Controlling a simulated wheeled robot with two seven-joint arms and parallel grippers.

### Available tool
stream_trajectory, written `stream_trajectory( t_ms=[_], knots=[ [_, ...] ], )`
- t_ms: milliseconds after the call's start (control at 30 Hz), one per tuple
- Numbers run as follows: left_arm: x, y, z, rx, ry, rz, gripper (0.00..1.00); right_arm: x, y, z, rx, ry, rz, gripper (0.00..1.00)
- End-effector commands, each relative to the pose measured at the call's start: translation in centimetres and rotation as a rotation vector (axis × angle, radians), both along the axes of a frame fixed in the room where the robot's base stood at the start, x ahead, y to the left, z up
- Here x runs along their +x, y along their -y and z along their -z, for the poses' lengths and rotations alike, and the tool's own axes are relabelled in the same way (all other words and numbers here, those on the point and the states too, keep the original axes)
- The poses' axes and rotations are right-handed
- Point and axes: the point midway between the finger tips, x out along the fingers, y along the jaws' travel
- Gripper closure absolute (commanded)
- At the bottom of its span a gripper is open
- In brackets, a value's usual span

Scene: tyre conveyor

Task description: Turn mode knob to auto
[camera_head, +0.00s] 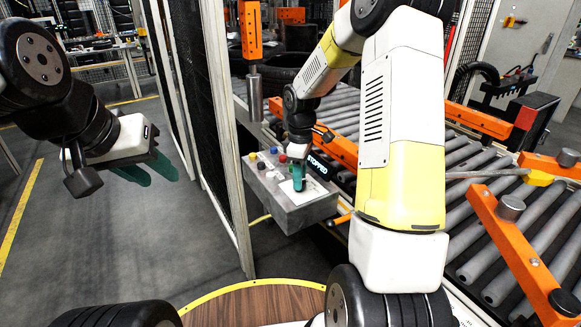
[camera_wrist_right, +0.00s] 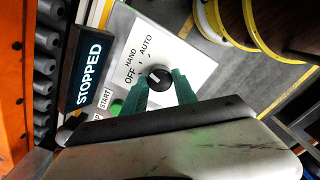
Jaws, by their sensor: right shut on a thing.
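The mode knob (camera_wrist_right: 159,77) is a round black knob with a white mark on a white plate, with OFF, HAND and AUTO printed beside it. The mark is on its left side, facing roughly OFF or HAND; I cannot tell which. My right gripper (camera_wrist_right: 160,90) has its green fingers on either side of the knob, shut on it. In the head view my right gripper (camera_head: 298,180) reaches down to the grey control box (camera_head: 307,216) and hides the knob. My left gripper (camera_head: 148,172) is open and empty at the left, far from the box.
A display (camera_head: 318,166) reading STOPPED stands at the box's right. Coloured buttons (camera_head: 261,165) lie left of my right gripper. A green START button (camera_wrist_right: 117,107) is near one finger. A mesh fence (camera_head: 205,100) stands left of the box, and the roller conveyor (camera_head: 480,235) is at the right.

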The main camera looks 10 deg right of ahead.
Motion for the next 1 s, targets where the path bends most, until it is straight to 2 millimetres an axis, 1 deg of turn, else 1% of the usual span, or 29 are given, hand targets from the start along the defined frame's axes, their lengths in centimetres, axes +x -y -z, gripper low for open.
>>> stream_trajectory(
  t_ms=[200, 500, 700, 1000],
  knots=[
    [0.0, 0.0, 0.0, 0.0, 0.0, 0.0, 0.64, 0.09, -0.1, -0.08, 0.001, 0.003, 0.198, 1.0],
    [0.0, 0.0, 0.0, 0.0, 0.0, 0.0, 0.64, 0.13, -0.07, -0.08, 0.001, 0.004, 0.417, 1.0],
    [0.0, 0.0, 0.0, 0.0, 0.0, 0.0, 0.64, 0.14, -0.1, -0.09, 0.002, 0.004, 0.508, 1.0],
    [0.0, 0.0, 0.0, 0.0, 0.0, 0.0, 0.64, 0.15, -0.03, -0.09, 0.002, 0.004, 0.56, 1.0]
  ],
)
